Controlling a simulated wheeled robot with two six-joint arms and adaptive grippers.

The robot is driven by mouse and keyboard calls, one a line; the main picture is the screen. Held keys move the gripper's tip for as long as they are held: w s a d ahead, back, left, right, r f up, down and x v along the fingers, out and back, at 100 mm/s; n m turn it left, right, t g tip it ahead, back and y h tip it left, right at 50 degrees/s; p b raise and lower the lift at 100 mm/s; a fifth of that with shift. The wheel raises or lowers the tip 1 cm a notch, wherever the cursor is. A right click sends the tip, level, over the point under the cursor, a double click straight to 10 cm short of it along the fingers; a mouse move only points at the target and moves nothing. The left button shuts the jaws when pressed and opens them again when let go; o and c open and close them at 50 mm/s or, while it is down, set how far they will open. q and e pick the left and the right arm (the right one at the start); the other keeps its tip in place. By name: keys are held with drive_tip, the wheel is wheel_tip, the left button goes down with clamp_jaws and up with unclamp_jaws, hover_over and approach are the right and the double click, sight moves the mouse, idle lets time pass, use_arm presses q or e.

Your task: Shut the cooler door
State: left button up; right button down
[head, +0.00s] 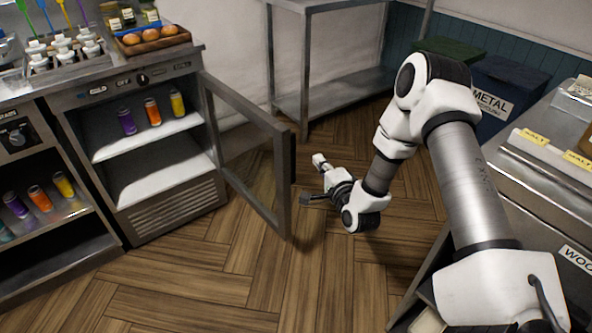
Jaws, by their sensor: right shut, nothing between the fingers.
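The cooler (166,205) stands at the left, with two white shelves and several coloured cans inside. Its glass door (247,160) in a dark grey frame hangs wide open, hinged on the cooler's right side and swung out over the floor. The door's dark handle (292,158) is on its free edge. My right gripper (309,198) is just right of the door's free edge, low and shut with nothing in it; I cannot tell whether it touches the door. My left gripper is not in view.
A second open cabinet (40,214) with cans stands left of the cooler. A metal shelf rack (330,93) is behind the door. Bins (503,88) and a counter (545,165) are at the right. The wooden floor (215,275) in front is clear.

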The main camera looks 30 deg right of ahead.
sight(293, 136)
drive_tip(key=shift+m+t, duration=0.3)
drive_tip(key=w, duration=0.3)
drive_tip(key=w+r, duration=0.1)
drive_tip(key=w, duration=0.5)
drive_tip(key=shift+w+a+r, duration=0.15)
drive_tip(key=shift+w+a, duration=0.1)
drive_tip(key=shift+a, duration=0.15)
drive_tip(key=shift+s+a, duration=0.1)
drive_tip(key=shift+a, duration=0.15)
drive_tip(key=shift+a, duration=0.1)
